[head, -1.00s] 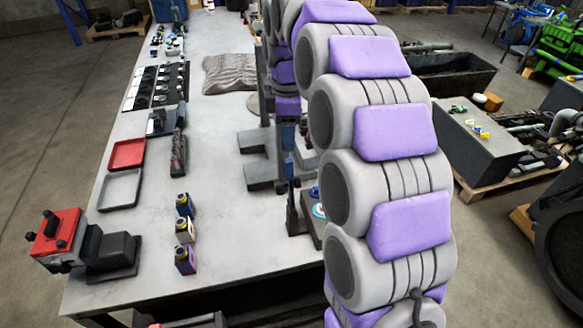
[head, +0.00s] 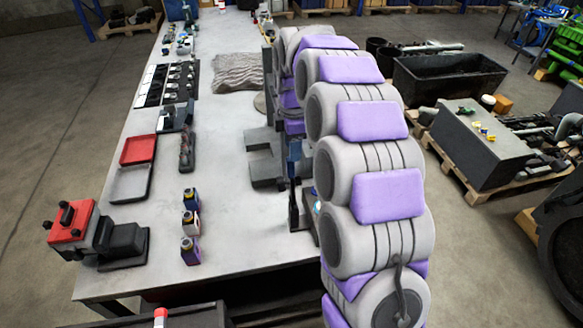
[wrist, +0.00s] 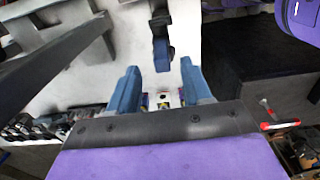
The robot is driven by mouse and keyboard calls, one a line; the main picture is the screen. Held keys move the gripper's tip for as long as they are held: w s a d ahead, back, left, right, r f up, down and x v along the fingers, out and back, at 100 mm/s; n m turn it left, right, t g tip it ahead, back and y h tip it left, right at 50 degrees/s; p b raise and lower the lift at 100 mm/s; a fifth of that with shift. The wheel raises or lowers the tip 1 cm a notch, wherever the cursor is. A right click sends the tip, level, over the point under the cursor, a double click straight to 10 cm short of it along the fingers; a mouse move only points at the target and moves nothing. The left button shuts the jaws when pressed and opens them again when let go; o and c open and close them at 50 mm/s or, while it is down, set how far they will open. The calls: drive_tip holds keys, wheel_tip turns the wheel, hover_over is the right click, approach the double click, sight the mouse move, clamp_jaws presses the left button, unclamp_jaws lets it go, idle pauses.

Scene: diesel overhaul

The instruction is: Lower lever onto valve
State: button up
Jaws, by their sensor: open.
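In the wrist view my gripper (wrist: 160,76) points over the pale bench top, with its two blue fingers apart and nothing between their tips. A dark upright bar with a blue lower end (wrist: 161,52) stands just beyond the fingertips, roughly centred; it may be the lever, but I cannot tell. The grey stand (wrist: 85,30) is at the upper left of that view, and in the head view (head: 262,160) it stands on the bench beside my arm. I cannot make out the valve. My arm hides much of that area in the head view.
A crumpled grey cloth (head: 237,73) lies farther back. A dark block on a pallet (head: 480,150) stands right of my arm.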

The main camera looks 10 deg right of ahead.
sight(290, 167)
drive_tip(key=f, duration=0.2)
drive_tip(key=a+f, duration=0.1)
drive_tip(key=f, duration=0.5)
drive_tip(key=shift+a+f, duration=0.1)
drive_tip(key=shift+a, duration=0.1)
drive_tip(key=shift+d, duration=0.55)
drive_tip(key=shift+c, duration=0.4)
drive_tip(key=shift+a, duration=0.35)
drive_tip(key=c, duration=0.7)
clamp_jaws()
drive_tip(key=shift+d, duration=0.1)
